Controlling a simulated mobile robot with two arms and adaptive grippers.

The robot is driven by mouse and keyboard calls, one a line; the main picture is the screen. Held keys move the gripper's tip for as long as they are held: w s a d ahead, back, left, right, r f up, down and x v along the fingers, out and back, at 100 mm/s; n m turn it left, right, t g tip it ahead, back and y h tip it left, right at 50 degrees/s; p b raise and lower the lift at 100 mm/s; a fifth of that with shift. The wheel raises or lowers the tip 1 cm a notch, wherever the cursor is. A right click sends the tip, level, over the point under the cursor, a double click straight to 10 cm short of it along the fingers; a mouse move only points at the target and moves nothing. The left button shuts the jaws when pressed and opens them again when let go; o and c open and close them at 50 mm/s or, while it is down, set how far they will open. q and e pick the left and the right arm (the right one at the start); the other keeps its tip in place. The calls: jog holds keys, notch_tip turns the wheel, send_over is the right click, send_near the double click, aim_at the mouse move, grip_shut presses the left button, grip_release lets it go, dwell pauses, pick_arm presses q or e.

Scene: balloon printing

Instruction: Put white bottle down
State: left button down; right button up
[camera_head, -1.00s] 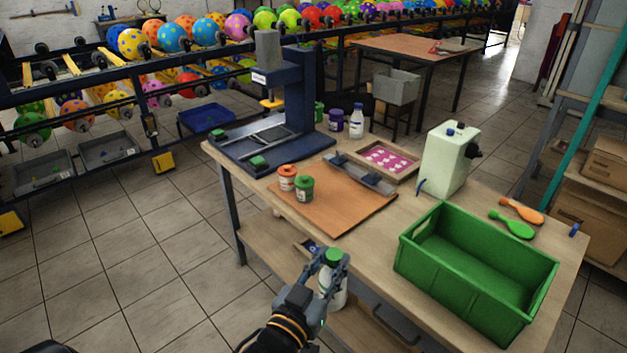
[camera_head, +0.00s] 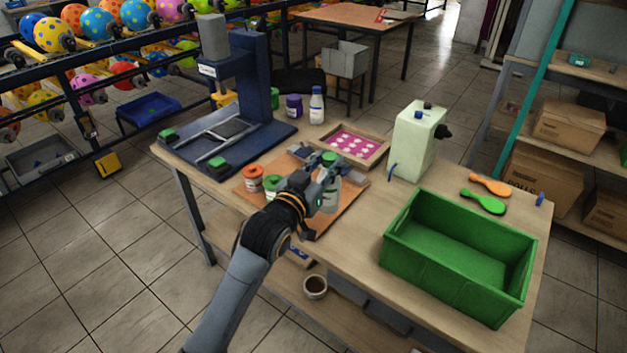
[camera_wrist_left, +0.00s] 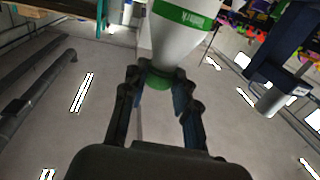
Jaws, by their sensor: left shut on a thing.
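The white bottle (camera_head: 331,195) with a green cap is over the orange-brown board (camera_head: 352,193) on the workbench. My left gripper (camera_head: 325,164) is shut on its green cap end from above, and the arm partly hides the bottle. In the left wrist view the white bottle (camera_wrist_left: 180,32) shows a green label band, and the left gripper's fingers (camera_wrist_left: 158,76) close around its cap. I cannot tell whether its base touches the board. My right gripper is not in view.
An orange-lidded pot (camera_head: 253,180) and a green-lidded pot (camera_head: 270,187) stand left of the bottle. A pink printing frame (camera_head: 373,150) lies behind it. A green crate (camera_head: 450,265) and a pale green canister (camera_head: 416,140) are to the right. A blue press (camera_head: 258,95) is behind left.

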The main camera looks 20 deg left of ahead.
pick_arm(q)
jog(key=w+a+f, duration=0.3)
jog(key=w+f, duration=0.2)
jog(key=f, duration=0.4)
jog(key=shift+a+f, duration=0.2)
jog(key=shift+a, duration=0.1)
jog(key=shift+f, duration=0.1)
jog(key=c, duration=1)
grip_release()
jog(key=shift+s+f, duration=0.1)
jog(key=s, duration=0.4)
jog(key=s+a, duration=0.1)
jog(key=s, duration=0.3)
jog(key=s+a, duration=0.1)
jog(key=s, duration=0.2)
jog(key=shift+s+a, duration=0.1)
jog(key=shift+s, duration=0.3)
